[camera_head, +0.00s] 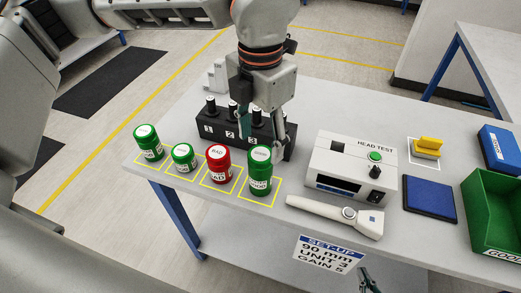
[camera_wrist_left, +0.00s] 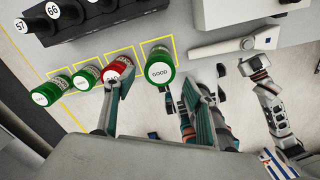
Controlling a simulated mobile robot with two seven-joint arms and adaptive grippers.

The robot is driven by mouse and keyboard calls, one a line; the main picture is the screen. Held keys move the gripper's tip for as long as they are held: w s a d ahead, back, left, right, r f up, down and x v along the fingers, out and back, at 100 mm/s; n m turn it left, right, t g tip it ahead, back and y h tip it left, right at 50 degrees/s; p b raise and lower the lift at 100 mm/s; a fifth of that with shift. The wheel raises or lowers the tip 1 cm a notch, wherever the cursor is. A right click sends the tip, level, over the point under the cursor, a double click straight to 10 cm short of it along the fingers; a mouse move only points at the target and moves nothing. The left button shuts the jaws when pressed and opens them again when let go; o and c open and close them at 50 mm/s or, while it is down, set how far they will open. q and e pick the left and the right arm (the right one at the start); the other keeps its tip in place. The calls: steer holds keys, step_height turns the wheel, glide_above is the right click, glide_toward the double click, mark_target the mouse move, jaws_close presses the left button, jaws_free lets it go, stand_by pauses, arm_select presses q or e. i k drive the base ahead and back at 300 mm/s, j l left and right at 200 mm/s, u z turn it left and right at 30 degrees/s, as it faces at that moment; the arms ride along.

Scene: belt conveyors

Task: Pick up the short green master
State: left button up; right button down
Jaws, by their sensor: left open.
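Several lidded jars stand in a row in yellow-outlined squares on the table. A green jar (camera_head: 148,143) is at the left end. The second green jar (camera_head: 184,157) looks the shortest. A red jar (camera_head: 218,163) follows, then a taller green jar (camera_head: 259,172) marked GOOD. My left gripper (camera_head: 262,135) is open and empty, above and behind the tall green jar. In the left wrist view its fingers (camera_wrist_left: 158,88) are spread, with the tall green jar (camera_wrist_left: 160,66) showing between the tips.
A black numbered rack (camera_head: 215,128) stands behind the jars, close to my left gripper. The head test box (camera_head: 345,165) and a white handheld tool (camera_head: 335,215) lie right of the jars. A blue pad (camera_head: 430,200) and a green bin (camera_head: 490,215) are further right.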

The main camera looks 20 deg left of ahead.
mark_target(183, 154)
steer(key=k, duration=1)
